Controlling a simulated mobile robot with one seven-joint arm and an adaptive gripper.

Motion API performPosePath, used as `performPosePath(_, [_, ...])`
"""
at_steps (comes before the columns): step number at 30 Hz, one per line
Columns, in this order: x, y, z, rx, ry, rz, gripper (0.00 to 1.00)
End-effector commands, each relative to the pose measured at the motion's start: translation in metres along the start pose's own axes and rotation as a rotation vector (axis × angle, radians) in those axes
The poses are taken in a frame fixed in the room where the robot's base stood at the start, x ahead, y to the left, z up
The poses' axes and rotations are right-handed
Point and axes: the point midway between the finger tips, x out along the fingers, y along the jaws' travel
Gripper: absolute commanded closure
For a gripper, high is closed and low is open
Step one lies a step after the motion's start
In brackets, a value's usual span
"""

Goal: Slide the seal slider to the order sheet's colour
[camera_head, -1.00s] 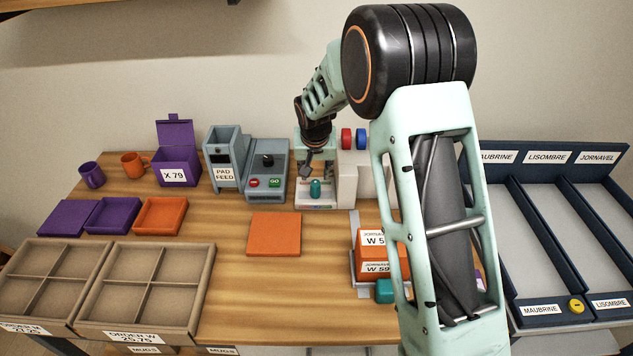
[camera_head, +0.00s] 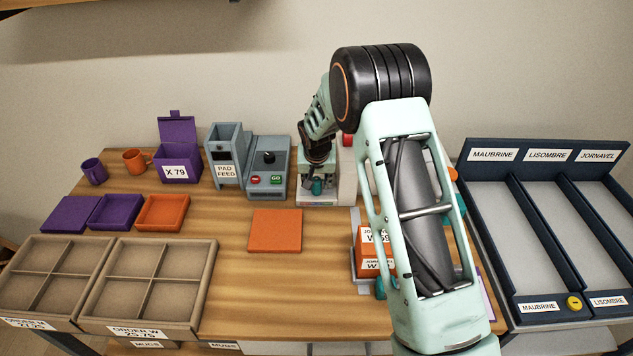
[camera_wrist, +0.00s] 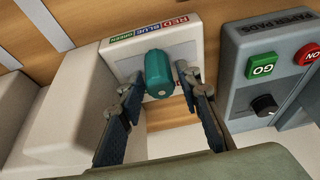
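The seal slider is a teal knob (camera_wrist: 158,70) on a white base with a strip (camera_wrist: 150,27) marked RED, BLUE and GREEN in the wrist view. In the head view the knob (camera_head: 317,187) shows at the front of the white seal unit (camera_head: 316,201). My gripper (camera_wrist: 156,78) is open, one finger on each side of the knob, with small gaps showing. The knob stands near the middle of the strip; its exact setting is hard to tell. I cannot make out an order sheet; a pale, purple-edged thing (camera_head: 487,300) is mostly hidden behind my arm.
The grey pad unit (camera_head: 269,165) with GO and red buttons stands close left of the slider in the head view. A white block (camera_head: 347,183) is close right. An orange pad (camera_head: 275,231) lies in front, with bare wood around it.

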Motion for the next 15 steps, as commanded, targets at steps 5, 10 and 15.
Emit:
performPosePath(5, [-0.0002,-0.0001,0.0,0.0,0.0,0.0,0.91])
performPosePath(10, [-0.0003,-0.0002,0.0,0.0,0.0,0.0,1.0])
performPosePath(15, [-0.0004,-0.0002,0.0,0.0,0.0,0.0,1.0])
